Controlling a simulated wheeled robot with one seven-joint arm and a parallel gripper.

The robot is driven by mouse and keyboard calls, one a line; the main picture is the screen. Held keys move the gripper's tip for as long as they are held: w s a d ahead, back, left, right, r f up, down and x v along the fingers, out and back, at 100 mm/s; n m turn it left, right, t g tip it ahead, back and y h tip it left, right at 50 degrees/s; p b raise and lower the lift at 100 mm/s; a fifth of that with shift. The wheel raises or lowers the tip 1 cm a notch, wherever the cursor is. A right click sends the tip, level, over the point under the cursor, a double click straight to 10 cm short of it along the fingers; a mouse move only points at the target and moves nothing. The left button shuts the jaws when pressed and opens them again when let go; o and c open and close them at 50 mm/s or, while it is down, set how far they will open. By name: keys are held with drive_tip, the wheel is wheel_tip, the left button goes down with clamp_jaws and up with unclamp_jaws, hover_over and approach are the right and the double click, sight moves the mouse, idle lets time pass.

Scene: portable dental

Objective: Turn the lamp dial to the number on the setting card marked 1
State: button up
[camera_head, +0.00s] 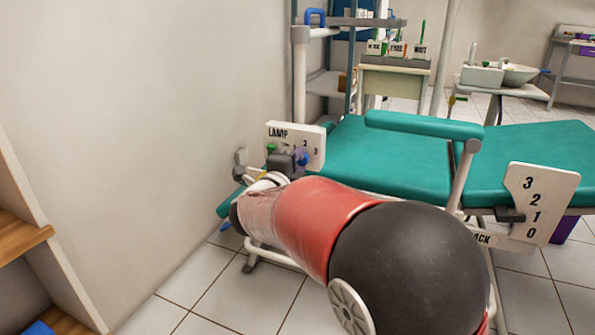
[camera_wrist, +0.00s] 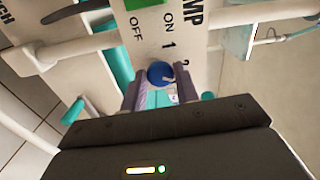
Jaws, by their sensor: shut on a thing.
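The white lamp panel (camera_head: 311,139), marked LAMP, stands at the left end of the teal chair. It also shows in the wrist view (camera_wrist: 200,20) with OFF, ON and the figures 1 and 2 readable. The blue lamp dial (camera_wrist: 159,72) sits on it, with a small pale mark at its right side; which number that meets I cannot tell. My gripper (camera_wrist: 161,88) is shut on the dial, one finger on each side. In the head view my gripper (camera_head: 287,162) partly covers the panel. I cannot make out a setting card marked 1.
A green switch (camera_wrist: 143,3) lies beside OFF and ON. The teal chair (camera_head: 390,160) fills the middle right. A white board (camera_head: 540,200) numbered 0 to 3 stands at the right. A wall (camera_head: 130,110) is close on the left. Tiled floor (camera_head: 250,300) is clear at front left.

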drive_tip(key=m, duration=0.6)
drive_tip(key=shift+m, duration=0.4)
idle(0.3)
drive_tip(key=o, duration=1)
drive_tip(key=shift+c, duration=0.2)
drive_tip(key=v, duration=0.8)
